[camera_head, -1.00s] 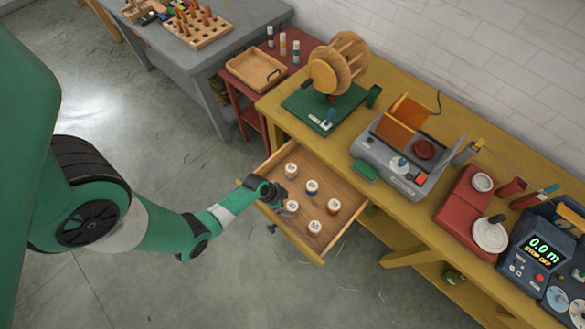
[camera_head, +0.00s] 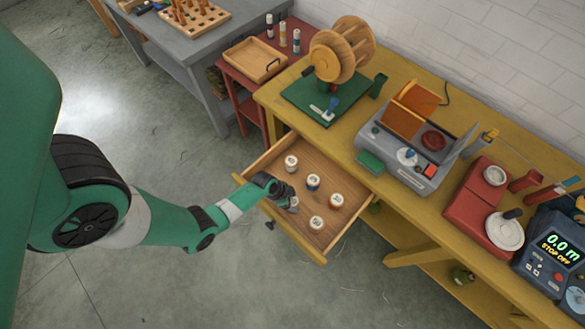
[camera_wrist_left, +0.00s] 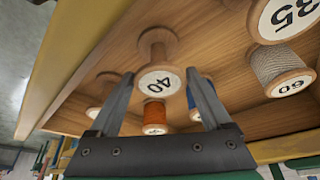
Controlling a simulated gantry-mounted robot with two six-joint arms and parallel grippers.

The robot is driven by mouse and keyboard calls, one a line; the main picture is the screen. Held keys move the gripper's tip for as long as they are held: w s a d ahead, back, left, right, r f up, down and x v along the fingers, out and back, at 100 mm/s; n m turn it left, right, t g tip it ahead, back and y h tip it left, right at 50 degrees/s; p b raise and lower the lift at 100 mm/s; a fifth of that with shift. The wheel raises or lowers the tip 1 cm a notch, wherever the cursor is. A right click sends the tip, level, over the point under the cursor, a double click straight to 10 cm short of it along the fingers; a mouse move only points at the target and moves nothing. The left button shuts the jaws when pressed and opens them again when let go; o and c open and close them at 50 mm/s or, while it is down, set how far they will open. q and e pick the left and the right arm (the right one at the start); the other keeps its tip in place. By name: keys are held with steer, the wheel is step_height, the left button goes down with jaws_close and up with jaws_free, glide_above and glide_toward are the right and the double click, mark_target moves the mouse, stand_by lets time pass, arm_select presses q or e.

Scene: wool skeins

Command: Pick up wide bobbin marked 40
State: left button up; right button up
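The bobbin marked 40 (camera_wrist_left: 160,78) is a bare wooden spool with a white label in the left wrist view. It stands in the open drawer (camera_head: 262,222), just beyond and between my left gripper's fingertips (camera_wrist_left: 160,80). The fingers are apart and I see no grip on the bobbin. In the head view my left gripper (camera_head: 282,193) is low over the drawer's left side, partly covering a bobbin (camera_head: 293,205) whose mark I cannot read. My right gripper is not in view.
Close by in the wrist view are bobbins marked 35 (camera_wrist_left: 290,15) and 60 (camera_wrist_left: 280,70), an orange-wound one (camera_wrist_left: 155,115) and a blue-wound one (camera_wrist_left: 197,95). The drawer hangs from a yellow bench (camera_head: 400,205) with a winder (camera_head: 340,55) and other devices.

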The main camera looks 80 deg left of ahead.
arm_select(q)
steer(key=c, duration=1)
steer(key=shift+r, duration=0.1)
